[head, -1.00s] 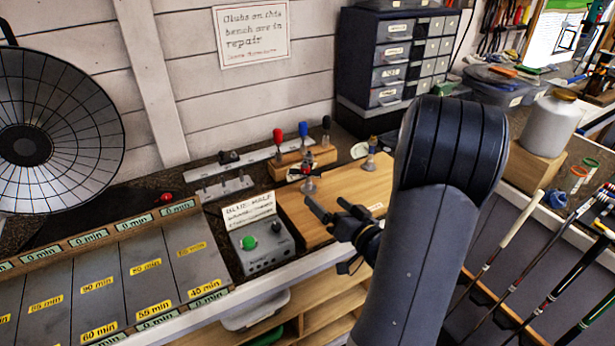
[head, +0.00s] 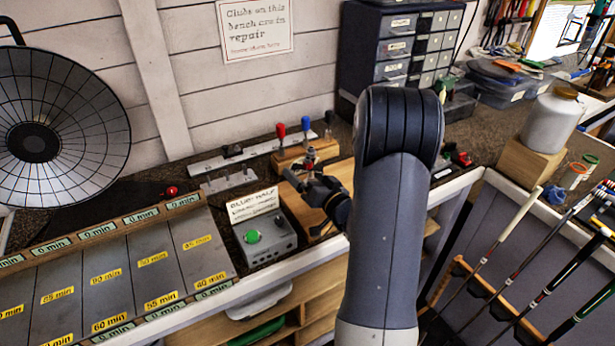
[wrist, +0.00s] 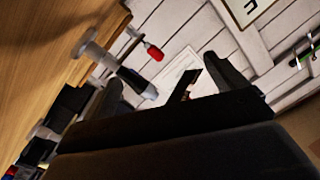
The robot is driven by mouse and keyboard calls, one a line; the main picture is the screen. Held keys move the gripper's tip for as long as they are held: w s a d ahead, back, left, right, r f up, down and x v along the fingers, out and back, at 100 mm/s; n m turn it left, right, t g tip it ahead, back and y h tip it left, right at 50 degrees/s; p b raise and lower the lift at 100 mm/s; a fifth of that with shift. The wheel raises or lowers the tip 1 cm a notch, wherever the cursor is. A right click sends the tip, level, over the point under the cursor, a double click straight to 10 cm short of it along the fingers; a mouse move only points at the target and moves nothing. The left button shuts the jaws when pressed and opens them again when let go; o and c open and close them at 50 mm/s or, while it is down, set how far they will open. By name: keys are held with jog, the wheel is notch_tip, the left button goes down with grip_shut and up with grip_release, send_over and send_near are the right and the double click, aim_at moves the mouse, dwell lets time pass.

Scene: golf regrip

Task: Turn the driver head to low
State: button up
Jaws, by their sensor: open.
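A small metal stand with a dark and red top (head: 311,157) rises from the wooden board (head: 294,205) on the bench. I cannot tell for sure whether it is the driver head, or how it is set. My gripper (head: 300,174) is open over the board, just in front of this stand and overlapping it in the head view. In the wrist view my open gripper (wrist: 168,80) has a grey flanged post (wrist: 92,50) and a dark cylinder with a pale end (wrist: 136,83) near its left finger. No grasp is visible.
Red (head: 281,131), blue (head: 306,124) and black-handled (head: 328,118) tools stand in a wooden rack behind. A grey box (head: 268,240) with a green button and a printed card (head: 253,205) are left of the board. Clubs (head: 500,245) lean at the right.

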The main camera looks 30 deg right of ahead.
jog(key=shift+c, duration=0.5)
jog(key=c, duration=1.2)
jog(key=shift+s+d+y+b, duration=0.1)
jog(key=shift+d+y+b, duration=0.15)
jog(key=shift+b, duration=0.3)
jog(key=shift+a, duration=0.1)
jog(key=o, duration=1.3)
jog(key=shift+s, duration=0.1)
jog(key=s+d+b, duration=0.2)
jog(key=s, duration=0.8)
jog(key=shift+s, duration=0.25)
